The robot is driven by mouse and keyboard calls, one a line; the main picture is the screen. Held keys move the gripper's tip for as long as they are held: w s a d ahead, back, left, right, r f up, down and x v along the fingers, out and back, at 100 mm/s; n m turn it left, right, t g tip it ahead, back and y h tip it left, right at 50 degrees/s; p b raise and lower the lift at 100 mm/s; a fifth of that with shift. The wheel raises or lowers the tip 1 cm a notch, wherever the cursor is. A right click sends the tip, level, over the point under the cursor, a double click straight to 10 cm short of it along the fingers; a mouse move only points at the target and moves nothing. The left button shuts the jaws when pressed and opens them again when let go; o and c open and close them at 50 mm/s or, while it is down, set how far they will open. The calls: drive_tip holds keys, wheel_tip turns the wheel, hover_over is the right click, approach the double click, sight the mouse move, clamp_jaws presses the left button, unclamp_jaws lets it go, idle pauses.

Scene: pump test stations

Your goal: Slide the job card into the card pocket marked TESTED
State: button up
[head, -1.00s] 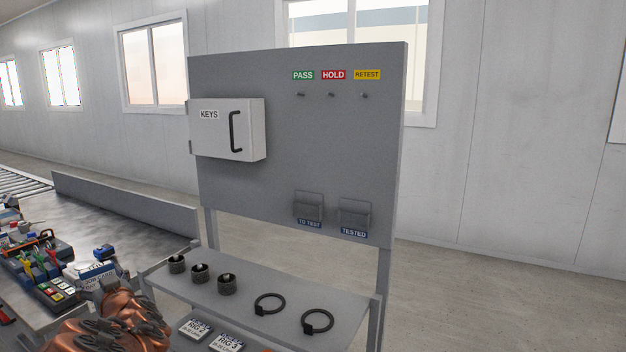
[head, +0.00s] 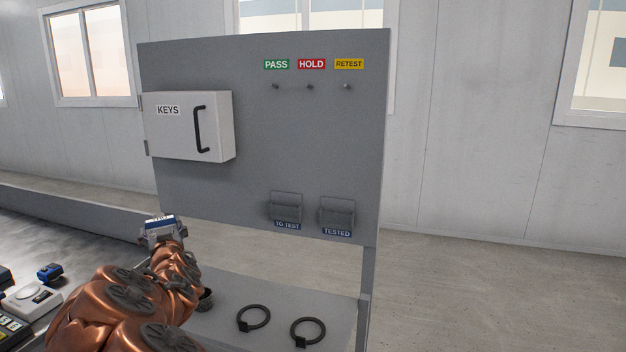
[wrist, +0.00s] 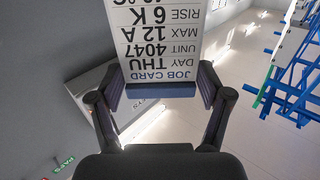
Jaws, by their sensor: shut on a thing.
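The job card (wrist: 160,45) is white with black print and a blue band, and it shows upside down in the wrist view. My gripper (wrist: 160,90) is shut on its lower, blue-banded end. The TESTED card pocket (head: 337,212) is a grey holder at the board's lower right, above a blue TESTED label. The card is well apart from it. The similar TO TEST pocket (head: 286,206) is just to its left.
The white KEYS cabinet (head: 188,126) juts from the board (head: 260,150) at left. Small pegs sit under the PASS, HOLD and RETEST labels. A shelf (head: 275,290) below carries two black rings (head: 254,319). The space before the pockets is clear.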

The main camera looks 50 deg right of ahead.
drive_tip(key=s+d+r+m+g+h+p, duration=0.1)
drive_tip(key=s+d+r+m+g+h, duration=0.25)
drive_tip(key=s+d, duration=0.65)
drive_tip(key=s+d+r+m+g+h+p, duration=0.1)
drive_tip(key=s+d+r+m+g+h, duration=0.25)
drive_tip(key=s+d, duration=0.6)
drive_tip(key=s+d+r+m+g+h+p, duration=0.2)
drive_tip(key=s+d+r+m+g+h, duration=0.15)
drive_tip(key=s+d, duration=0.7)
drive_tip(key=p, duration=0.5)
hover_over(338, 195)
drive_tip(key=v, duration=0.3)
drive_tip(key=shift+s+a+f+n, duration=0.1)
drive_tip(key=shift+f+n, duration=0.2)
drive_tip(key=shift+n, duration=0.15)
drive_tip(key=shift+f, duration=1.75)
drive_tip(key=shift+f+b, duration=1.55)
drive_tip(key=shift+b, duration=0.2)
drive_tip(key=o, duration=1)
